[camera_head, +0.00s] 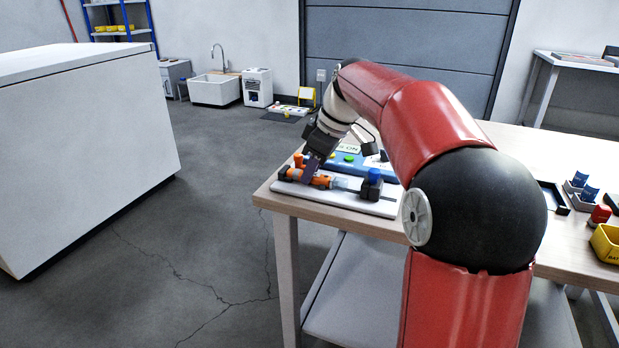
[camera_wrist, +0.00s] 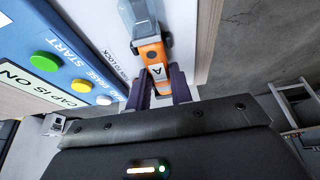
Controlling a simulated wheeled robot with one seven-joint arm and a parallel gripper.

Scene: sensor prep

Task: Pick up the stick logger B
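An orange stick logger (camera_wrist: 152,52) with a label that reads "A" lies in the wrist view, its far end in a clear sleeve. It also shows in the head view (camera_head: 322,181), lying along a white fixture board (camera_head: 350,199) at the table's left end. My gripper (camera_wrist: 160,80) has its two purple fingers on either side of the logger's near end. Whether they press on it is too small to tell. In the head view my gripper (camera_head: 311,170) reaches down over the logger. I see no logger marked B.
A blue panel (camera_wrist: 72,62) with green, yellow and white buttons and a "CAP IS ON" sign lies beside the board. A blue knob (camera_head: 373,176) stands on the board's right part. Small holders (camera_head: 579,197) and a yellow bin (camera_head: 606,243) stand at the table's right.

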